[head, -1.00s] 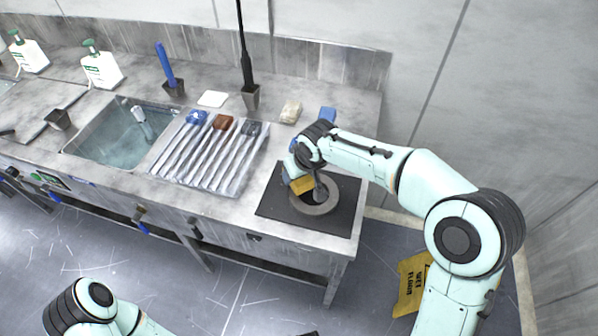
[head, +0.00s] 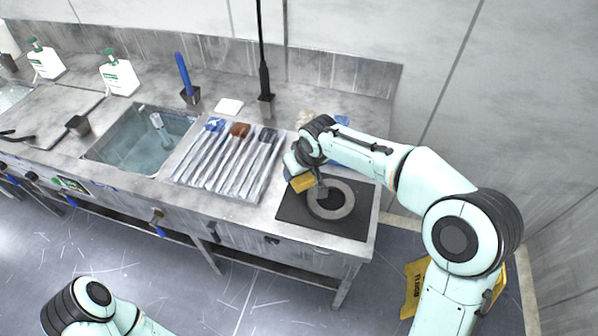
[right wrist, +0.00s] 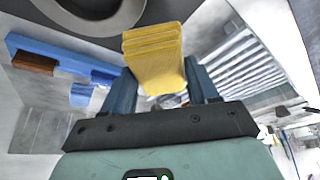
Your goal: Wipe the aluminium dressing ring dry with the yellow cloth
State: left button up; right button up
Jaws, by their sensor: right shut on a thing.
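The aluminium dressing ring (head: 345,207) is a grey ring lying flat on a black mat (head: 305,221) at the right end of the bench. My right gripper (head: 300,172) is shut on the folded yellow cloth (head: 303,184), at the ring's left edge. The right wrist view shows the yellow cloth (right wrist: 155,55) between the fingers, with part of the ring (right wrist: 100,28) beyond it at top left. I cannot tell whether cloth and ring touch.
A tray of brushes (head: 243,193) lies left of the mat, and a water-filled sink (head: 140,150) beyond it. A black holder (head: 265,105) with a tall rod stands behind. A yellow floor sign (head: 412,287) is beside the bench's right end.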

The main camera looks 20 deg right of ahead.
jog(key=shift+r+p, duration=0.85)
jog(key=shift+r, duration=0.75)
pick_arm(q)
jog(key=r, duration=0.1)
jog(key=w+r, duration=0.1)
jog(key=shift+a+r, duration=0.15)
jog(key=shift+r, duration=0.15)
